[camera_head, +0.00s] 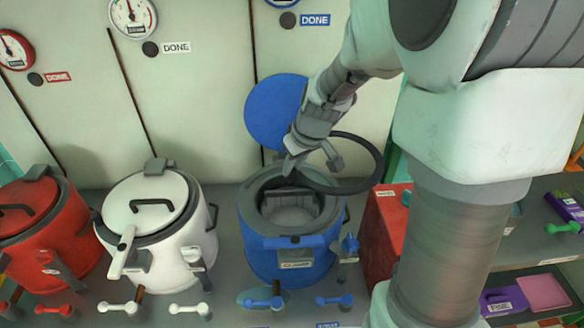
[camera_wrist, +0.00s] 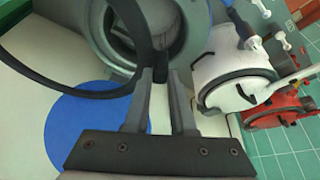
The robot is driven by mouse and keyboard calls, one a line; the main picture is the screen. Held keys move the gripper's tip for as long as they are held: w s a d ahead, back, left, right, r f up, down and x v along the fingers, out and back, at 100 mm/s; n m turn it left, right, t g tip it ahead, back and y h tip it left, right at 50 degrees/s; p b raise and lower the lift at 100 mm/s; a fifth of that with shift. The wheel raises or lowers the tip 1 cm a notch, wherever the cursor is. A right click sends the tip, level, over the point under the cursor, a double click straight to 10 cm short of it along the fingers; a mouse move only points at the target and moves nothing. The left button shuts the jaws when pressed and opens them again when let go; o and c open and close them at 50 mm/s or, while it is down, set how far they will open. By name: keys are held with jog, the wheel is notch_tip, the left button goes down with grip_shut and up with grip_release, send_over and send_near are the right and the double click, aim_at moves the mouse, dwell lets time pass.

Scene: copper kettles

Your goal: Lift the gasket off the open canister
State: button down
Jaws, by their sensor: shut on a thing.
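The open blue canister (camera_head: 290,262) stands on the counter, its round blue lid (camera_head: 275,110) raised behind it. Its grey mouth shows in the wrist view (camera_wrist: 200,30), with the lid (camera_wrist: 95,135) at lower left. The gasket (camera_head: 379,160) is a thin black ring, also seen in the wrist view (camera_wrist: 50,86). My gripper (camera_head: 291,166) is shut on the ring's edge near the back of the mouth; its fingers also show in the wrist view (camera_wrist: 160,75). In the head view the ring is tilted and extends right past the canister. Whether it touches the rim is unclear.
A white canister (camera_head: 160,245) and a red canister (camera_head: 42,250), both lidded, stand to the left. A red box (camera_head: 383,225) is right of the blue canister. Several small coloured handles line the counter's front. A panel with gauges rises behind.

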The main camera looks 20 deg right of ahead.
jog(key=shift+r+p, duration=1.5)
jog(key=shift+r, duration=1.05)
